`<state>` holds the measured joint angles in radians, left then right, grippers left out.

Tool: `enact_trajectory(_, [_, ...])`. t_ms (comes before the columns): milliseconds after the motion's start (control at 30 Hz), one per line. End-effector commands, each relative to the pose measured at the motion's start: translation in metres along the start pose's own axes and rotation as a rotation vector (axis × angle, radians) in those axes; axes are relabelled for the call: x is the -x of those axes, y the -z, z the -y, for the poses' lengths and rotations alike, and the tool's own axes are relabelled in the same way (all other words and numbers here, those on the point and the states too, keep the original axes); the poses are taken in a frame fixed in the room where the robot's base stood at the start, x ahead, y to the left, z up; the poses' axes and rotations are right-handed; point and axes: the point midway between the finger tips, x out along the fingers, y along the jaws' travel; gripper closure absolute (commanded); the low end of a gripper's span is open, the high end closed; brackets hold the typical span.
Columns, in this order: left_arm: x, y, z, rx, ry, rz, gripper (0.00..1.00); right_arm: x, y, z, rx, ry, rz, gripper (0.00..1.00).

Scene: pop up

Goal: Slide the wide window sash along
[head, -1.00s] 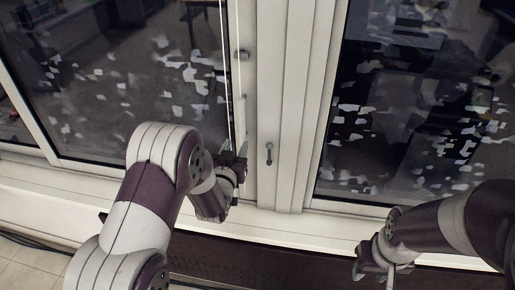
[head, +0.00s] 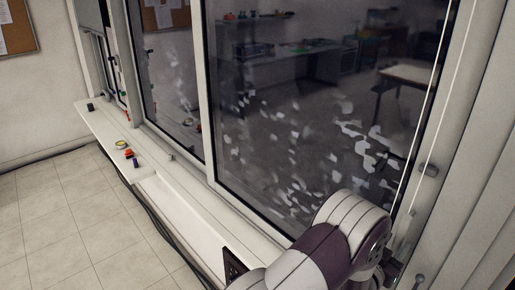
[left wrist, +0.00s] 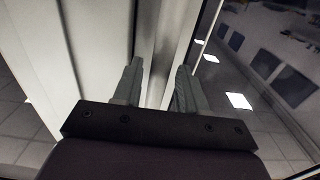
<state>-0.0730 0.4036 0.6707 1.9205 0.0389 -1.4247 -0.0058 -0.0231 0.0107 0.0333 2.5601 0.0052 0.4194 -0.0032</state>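The wide window sash (head: 208,95) fills the middle of the head view, a large dark glass pane in a pale frame. My left gripper (head: 394,272) is by the lower right of this sash, mostly hidden behind my own arm. In the left wrist view my left gripper (left wrist: 156,88) has its two grey fingers apart, beside pale upright frame profiles (left wrist: 145,50). I cannot tell whether a finger touches the frame. My right gripper is out of view.
A narrower window pane (head: 172,80) stands left of the sash. A white sill (head: 110,125) runs below, holding small items such as a yellow-green roll (head: 121,145). Thin white cords hang at the right. The tiled floor (head: 60,220) at left is clear.

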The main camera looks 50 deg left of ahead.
Motion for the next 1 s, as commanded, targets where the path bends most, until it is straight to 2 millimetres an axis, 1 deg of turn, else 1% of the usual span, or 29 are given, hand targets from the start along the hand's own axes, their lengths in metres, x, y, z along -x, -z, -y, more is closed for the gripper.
enact_trajectory(33, [0.001, 0.0, 0.0, 0.0, 0.0, 0.001, 0.65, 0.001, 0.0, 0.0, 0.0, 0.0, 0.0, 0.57])
enact_trajectory(67, [0.001, 0.0, 0.0, 0.0, 0.0, 0.001, 0.75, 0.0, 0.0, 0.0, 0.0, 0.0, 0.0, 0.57])
enact_trajectory(100, [0.001, 0.0, 0.0, 0.0, 0.0, 0.001, 0.88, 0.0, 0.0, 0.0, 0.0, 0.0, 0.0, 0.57])
enact_trajectory(133, [0.001, -0.001, 0.0, 0.0, 0.0, 0.001, 0.98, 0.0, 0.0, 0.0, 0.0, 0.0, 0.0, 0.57])
enact_trajectory(167, [0.001, -0.001, 0.0, 0.0, 0.0, 0.001, 1.0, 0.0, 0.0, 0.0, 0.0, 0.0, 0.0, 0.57])
enact_trajectory(667, [0.001, -0.001, 0.0, 0.0, 0.0, 0.002, 1.0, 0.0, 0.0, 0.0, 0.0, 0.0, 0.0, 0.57])
enact_trajectory(767, [0.001, -0.001, 0.005, 0.0, 0.002, 0.001, 1.0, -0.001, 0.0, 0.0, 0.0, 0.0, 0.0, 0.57])
enact_trajectory(1000, [0.001, -0.001, 0.022, 0.001, 0.003, 0.0, 1.0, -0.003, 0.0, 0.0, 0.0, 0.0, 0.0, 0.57])
